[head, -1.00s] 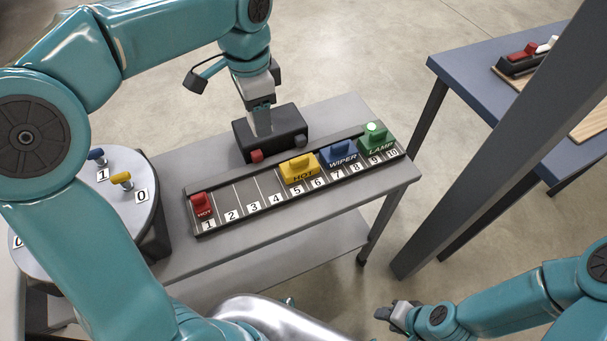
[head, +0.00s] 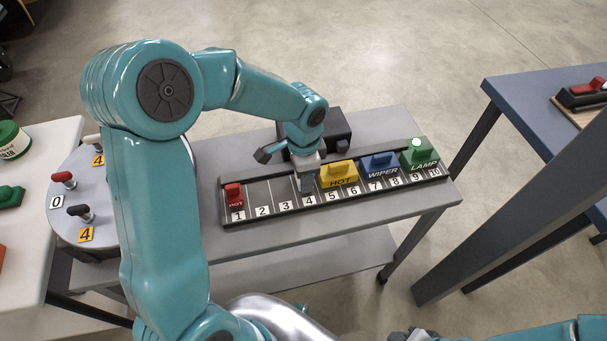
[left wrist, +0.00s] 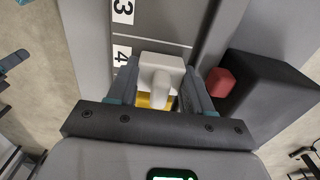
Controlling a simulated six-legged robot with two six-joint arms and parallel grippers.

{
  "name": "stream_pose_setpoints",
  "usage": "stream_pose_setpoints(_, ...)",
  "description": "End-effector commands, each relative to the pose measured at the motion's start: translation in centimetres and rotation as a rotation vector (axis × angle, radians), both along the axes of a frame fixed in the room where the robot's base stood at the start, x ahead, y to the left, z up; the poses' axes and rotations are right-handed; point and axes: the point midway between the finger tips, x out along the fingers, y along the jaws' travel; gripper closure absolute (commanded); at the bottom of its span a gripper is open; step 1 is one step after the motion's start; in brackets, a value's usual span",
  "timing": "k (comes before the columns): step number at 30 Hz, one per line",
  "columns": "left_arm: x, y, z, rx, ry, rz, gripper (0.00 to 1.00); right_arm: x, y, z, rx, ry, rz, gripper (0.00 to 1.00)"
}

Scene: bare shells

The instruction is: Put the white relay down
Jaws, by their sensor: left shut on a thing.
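My left gripper (head: 306,184) is over the numbered rail (head: 232,222), at slot 4, just left of the yellow HOT relay (head: 338,175). In the left wrist view, the white relay (left wrist: 162,68) is between the fingers of this gripper (left wrist: 160,88), which is shut on it. Slots 2 and 3 look bare. My right gripper (head: 408,335) shows only as a small part at the bottom edge.
The red relay (head: 234,195) stands at slot 1. The blue WIPER relay (head: 380,166) and green LAMP relay (head: 419,156) fill the right end. A black box (head: 338,133) with a red knob (left wrist: 220,82) stands behind the rail. A round turntable (head: 75,190) is left.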

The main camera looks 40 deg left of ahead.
Motion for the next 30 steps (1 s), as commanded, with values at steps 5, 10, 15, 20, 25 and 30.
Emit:
stream_pose_setpoints(5, 0.0, 0.0, -0.7, 0.000, -0.001, -0.001, 0.82, 0.0, 0.0, 0.0, 0.000, 0.000, 0.000, 0.57)
stream_pose_setpoints(10, 0.0, 0.0, -0.8, 0.000, -0.001, -0.001, 0.82, 0.0, 0.0, -0.1, 0.000, 0.000, 0.000, 0.57)
stream_pose_setpoints(15, 0.0, 0.0, -1.0, 0.001, -0.001, -0.001, 0.33, 0.0, 0.0, -0.3, 0.000, 0.000, 0.000, 0.57)
stream_pose_setpoints(20, 0.0, 0.0, -1.0, 0.000, 0.000, -0.001, 0.24, 0.0, 0.0, -0.3, 0.000, 0.000, 0.000, 0.57)
stream_pose_setpoints(25, 0.0, 0.0, -0.9, 0.000, 0.000, -0.001, 0.24, 0.0, 0.0, -0.2, 0.000, 0.000, 0.000, 0.57)
stream_pose_setpoints(30, 0.1, 0.0, 1.1, 0.000, -0.006, 0.001, 0.24, 0.0, 0.0, 0.2, 0.000, 0.000, 0.000, 0.57)
